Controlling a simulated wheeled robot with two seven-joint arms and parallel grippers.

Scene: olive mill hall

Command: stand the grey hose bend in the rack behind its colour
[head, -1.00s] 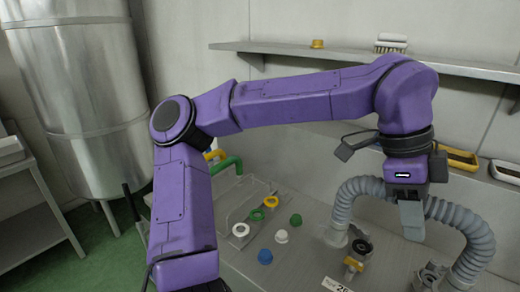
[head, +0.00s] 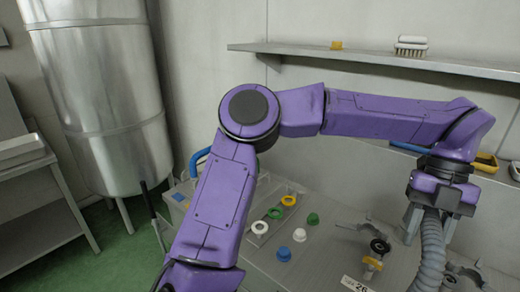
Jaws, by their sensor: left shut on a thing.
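The grey ribbed hose bend (head: 432,245) hangs below my left gripper (head: 428,207) at the right of the head view. The gripper is shut on its upper part, and the hose's lower end runs toward the bottom edge. Coloured rings lie in a row on the table: white (head: 260,227), green (head: 274,213) and yellow (head: 289,200). A blue bend (head: 198,160) stands at the left, partly behind my left arm. That arm hides most of the area around it, so the rack is not clearly seen. My right gripper is not in view.
Loose green (head: 313,218), white (head: 299,235) and blue (head: 283,254) caps lie on the metal table (head: 320,262). A fitting with a yellow handle (head: 372,263) stands left of the hose. A wall shelf (head: 360,58) holds a brush (head: 411,45). A steel tank (head: 110,100) stands left.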

